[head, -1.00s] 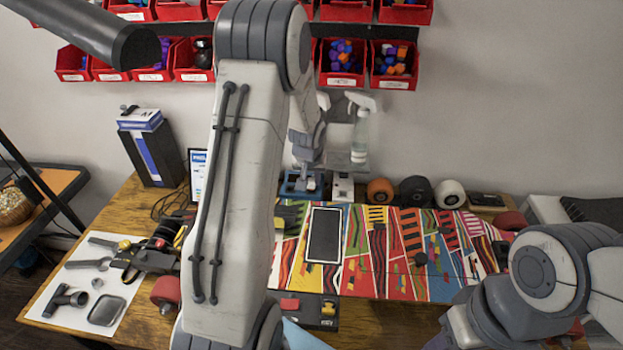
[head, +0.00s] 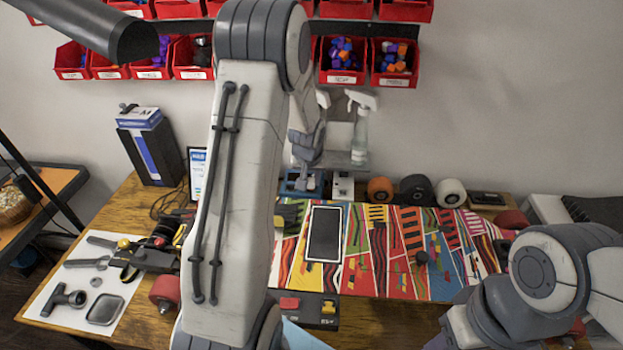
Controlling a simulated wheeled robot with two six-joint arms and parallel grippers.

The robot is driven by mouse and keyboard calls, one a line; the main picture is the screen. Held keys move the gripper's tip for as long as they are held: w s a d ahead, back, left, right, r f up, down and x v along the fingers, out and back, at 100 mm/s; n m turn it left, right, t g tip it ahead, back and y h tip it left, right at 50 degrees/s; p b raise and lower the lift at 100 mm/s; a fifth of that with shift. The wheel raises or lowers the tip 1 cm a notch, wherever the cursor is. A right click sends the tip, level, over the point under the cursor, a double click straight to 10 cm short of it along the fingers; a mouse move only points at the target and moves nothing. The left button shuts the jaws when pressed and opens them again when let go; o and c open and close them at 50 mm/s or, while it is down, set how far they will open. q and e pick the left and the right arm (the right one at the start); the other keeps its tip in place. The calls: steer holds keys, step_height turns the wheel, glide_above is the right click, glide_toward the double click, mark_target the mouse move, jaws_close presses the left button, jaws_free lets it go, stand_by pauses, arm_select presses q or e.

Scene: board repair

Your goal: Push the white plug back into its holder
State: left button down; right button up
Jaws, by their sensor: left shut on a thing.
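My left gripper (head: 307,178) is at the back of the workbench, fingers pointing down, over a small blue holder (head: 289,188). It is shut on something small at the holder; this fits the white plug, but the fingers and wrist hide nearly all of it. I cannot tell how deep the plug sits. A white block (head: 343,187) stands just right of the blue holder. My right arm comes in from the lower right, and its gripper is not in view.
A colourful patterned board (head: 375,265) lies across the bench with a dark panel (head: 324,234) on it. Wheels (head: 416,190) and a spray bottle (head: 360,135) stand behind. Red bins (head: 342,62) hang on the wall. Tools lie on a white mat (head: 65,320) at left.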

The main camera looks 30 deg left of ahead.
arm_select(q)
steer(key=shift+f+b, duration=0.45)
steer(key=shift+f, duration=0.05)
stand_by(0.6)
steer(key=c, duration=0.6)
jaws_free()
steer(key=o, duration=0.3)
steer(key=shift+r, duration=0.25)
steer(key=shift+r+p, duration=1.25)
steer(key=shift+r, duration=0.1)
steer(key=shift+r, duration=0.15)
